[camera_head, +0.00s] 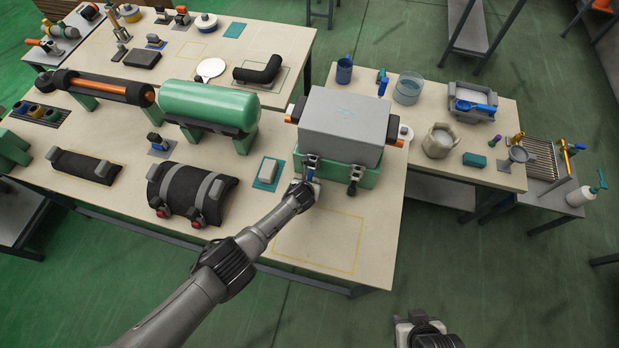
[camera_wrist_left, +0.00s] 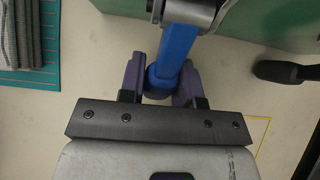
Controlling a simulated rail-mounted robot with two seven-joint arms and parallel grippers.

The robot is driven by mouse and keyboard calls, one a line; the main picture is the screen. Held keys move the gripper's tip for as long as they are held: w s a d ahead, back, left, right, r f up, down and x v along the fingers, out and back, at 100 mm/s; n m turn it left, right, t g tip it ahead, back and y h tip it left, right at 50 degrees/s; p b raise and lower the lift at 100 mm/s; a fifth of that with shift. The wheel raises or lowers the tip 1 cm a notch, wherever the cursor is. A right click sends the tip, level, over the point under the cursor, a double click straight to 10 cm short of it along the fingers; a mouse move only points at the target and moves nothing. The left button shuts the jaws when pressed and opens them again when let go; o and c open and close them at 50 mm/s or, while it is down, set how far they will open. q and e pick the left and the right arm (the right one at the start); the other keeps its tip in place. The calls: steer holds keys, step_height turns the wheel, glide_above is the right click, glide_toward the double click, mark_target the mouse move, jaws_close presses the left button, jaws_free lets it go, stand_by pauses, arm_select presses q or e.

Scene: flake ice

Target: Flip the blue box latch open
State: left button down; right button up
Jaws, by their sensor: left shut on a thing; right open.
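A box with a grey lid (camera_head: 345,122) and a green base (camera_head: 345,172) stands on the near table. The lid is down on the base. Two latches sit on its front. The blue latch (camera_head: 309,171) is on the left; it also shows in the left wrist view (camera_wrist_left: 179,48), its lever pointing down and away from the box. My left gripper (camera_wrist_left: 160,80) is shut on the blue latch lever, with one finger on each side. In the head view its fingertips are small and partly hidden. The black-handled latch (camera_head: 353,187) is to the right. My right gripper (camera_head: 412,322) is open and empty, low over the floor.
A teal mat (camera_head: 267,173) lies left of the box. A dark padded roll (camera_head: 190,193) and a green cylinder (camera_head: 208,105) are further left. A yellow outlined area (camera_head: 320,245) in front of the box is bare. A side table (camera_head: 497,170) stands right.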

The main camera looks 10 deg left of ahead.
arm_select(q)
steer(key=shift+s+a+r+g+p, duration=0.1)
steer(key=shift+s+r+g+p, duration=0.3)
steer(key=shift+g, duration=0.3)
steer(key=shift+f, duration=0.15)
steer(key=c, duration=0.8)
jaws_free()
